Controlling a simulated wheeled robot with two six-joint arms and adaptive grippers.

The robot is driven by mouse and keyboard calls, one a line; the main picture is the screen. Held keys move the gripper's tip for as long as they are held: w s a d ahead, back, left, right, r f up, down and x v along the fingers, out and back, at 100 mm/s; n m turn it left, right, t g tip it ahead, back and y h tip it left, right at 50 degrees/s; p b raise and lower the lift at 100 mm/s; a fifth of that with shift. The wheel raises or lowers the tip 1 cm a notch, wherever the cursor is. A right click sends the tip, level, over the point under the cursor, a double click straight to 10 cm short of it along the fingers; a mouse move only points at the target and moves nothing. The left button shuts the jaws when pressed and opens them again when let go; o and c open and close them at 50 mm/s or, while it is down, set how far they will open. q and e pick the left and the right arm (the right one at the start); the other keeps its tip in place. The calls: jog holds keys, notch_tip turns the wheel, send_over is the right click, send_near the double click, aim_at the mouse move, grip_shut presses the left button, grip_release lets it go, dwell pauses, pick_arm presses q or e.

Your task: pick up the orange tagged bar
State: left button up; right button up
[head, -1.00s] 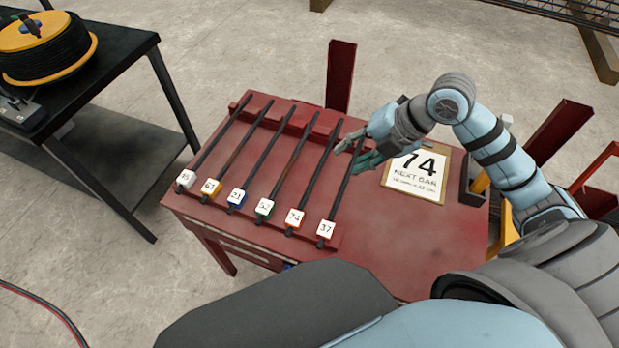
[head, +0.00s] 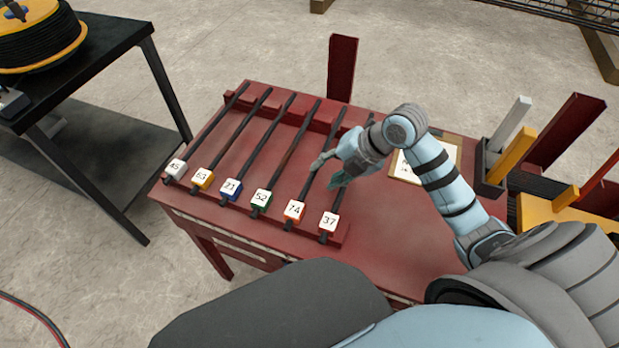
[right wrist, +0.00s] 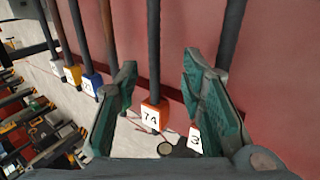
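The orange tagged bar, marked 74 (head: 294,211), is a dark rod lying on the red table's rack, second from the right. In the right wrist view its orange block (right wrist: 154,114) shows between my fingers, with the rod (right wrist: 153,45) running up from it. My right gripper (head: 325,177) is open, its teal fingers over the bar's lower half near the tag; I see nothing held. I cannot tell how high the fingers are above the bar. In the right wrist view the open fingers (right wrist: 160,78) stand either side of the bar. My left gripper is not in view.
The bar tagged 37 (head: 329,222) lies close on the right, its tag partly behind a finger in the wrist view. The green-tagged bar 52 (head: 261,199) lies left. A sign board (head: 448,158) sits behind my arm. The red table (head: 390,235) is clear at front right.

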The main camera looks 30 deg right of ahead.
aim_at(312, 179)
jog(key=x, duration=0.2)
jog(key=b+x, duration=0.1)
jog(key=x, duration=0.1)
jog(key=shift+w+a+f, duration=0.1)
jog(key=shift+w+a, duration=0.25)
grip_shut()
